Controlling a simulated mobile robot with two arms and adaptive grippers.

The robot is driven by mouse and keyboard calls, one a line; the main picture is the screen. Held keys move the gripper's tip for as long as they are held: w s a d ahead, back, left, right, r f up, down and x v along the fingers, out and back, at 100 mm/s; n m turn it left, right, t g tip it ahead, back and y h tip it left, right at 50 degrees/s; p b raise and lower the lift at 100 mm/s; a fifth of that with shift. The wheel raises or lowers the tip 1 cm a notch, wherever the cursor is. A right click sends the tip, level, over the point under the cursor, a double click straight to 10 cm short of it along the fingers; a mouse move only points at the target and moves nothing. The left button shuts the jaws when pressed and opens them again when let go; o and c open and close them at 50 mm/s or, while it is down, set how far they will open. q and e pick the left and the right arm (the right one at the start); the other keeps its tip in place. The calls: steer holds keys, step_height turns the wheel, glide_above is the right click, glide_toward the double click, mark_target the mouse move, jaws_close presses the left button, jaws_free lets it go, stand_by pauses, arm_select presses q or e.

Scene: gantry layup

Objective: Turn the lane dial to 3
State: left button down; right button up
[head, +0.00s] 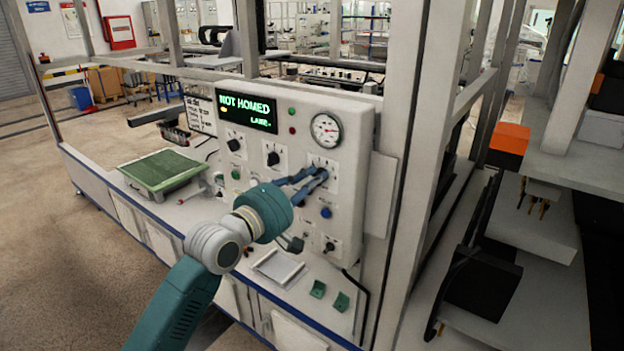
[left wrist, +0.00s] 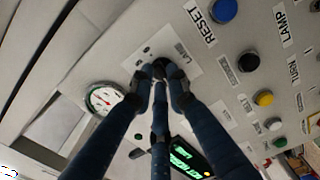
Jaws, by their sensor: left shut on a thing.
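The lane dial (left wrist: 159,66) is a small black knob on a white plate marked LANE in the left wrist view. In the head view my fingers mostly cover it below the round gauge. My left gripper (head: 322,173) reaches the panel from the left, its dark blue fingers closed around the dial; it also shows in the left wrist view (left wrist: 160,82). The dial's pointer setting is hidden. The display (head: 246,107) reads NOT HOMED with LANE- below in green. My right gripper is not in view.
The control panel (head: 355,110) carries a gauge (head: 326,130), other black knobs (head: 273,158) and a blue button (head: 326,212), marked RESET in the left wrist view (left wrist: 222,9). A green mat (head: 160,170) lies on the bench at left. A frame post (head: 405,130) stands right of the panel.

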arm_select(q)
steer(key=m, duration=1.2)
steer(key=shift+s+d+f+m, duration=0.1)
steer(key=shift+d+f+m, duration=0.1)
steer(key=shift+m, duration=0.1)
stand_by(0.4)
steer(key=c, duration=1.7)
jaws_free()
steer(key=shift+s+a, duration=0.1)
steer(key=v, duration=1.1)
steer(key=shift+s+a, duration=0.2)
steer(key=shift+s, duration=0.15)
